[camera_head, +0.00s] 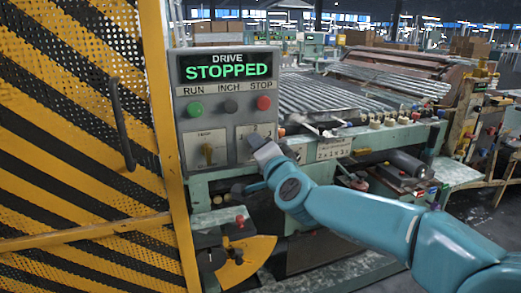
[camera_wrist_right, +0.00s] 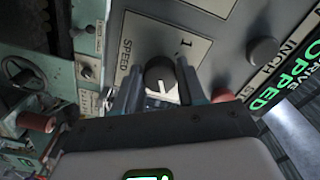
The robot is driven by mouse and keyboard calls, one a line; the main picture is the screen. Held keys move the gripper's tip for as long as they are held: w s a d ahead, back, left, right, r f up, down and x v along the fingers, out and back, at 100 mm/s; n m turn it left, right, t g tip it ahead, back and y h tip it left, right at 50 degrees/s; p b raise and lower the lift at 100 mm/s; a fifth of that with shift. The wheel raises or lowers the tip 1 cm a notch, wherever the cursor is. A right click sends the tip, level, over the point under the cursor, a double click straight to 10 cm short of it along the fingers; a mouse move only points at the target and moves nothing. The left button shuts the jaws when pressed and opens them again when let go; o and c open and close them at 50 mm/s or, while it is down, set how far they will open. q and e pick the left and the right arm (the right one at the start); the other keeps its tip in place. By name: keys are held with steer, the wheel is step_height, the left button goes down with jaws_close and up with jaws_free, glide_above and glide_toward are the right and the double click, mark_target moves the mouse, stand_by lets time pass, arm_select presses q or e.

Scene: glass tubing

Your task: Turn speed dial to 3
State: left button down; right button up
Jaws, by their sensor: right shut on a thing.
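The speed dial (camera_wrist_right: 160,72) is a round black knob with a white pointer line, on a light plate marked SPEED. A numeral 1 shows beside it in the right wrist view; the other numerals are hidden or not readable. My right gripper (camera_wrist_right: 160,90) has one finger on each side of the knob and is shut on it. In the head view my right gripper (camera_head: 262,147) reaches the panel's lower right plate and hides the dial. My left gripper is not in view.
The grey control panel (camera_head: 224,162) has a lit display reading DRIVE STOPPED (camera_head: 227,69). Below it are a green RUN button (camera_head: 195,109), a dark INCH button (camera_head: 231,107) and a red STOP button (camera_head: 263,103).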

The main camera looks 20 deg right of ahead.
steer(key=o, duration=1.1)
steer(key=shift+c, duration=0.2)
steer(key=shift+s, duration=0.1)
steer(key=s, duration=1.6)
steer(key=shift+d, duration=0.25)
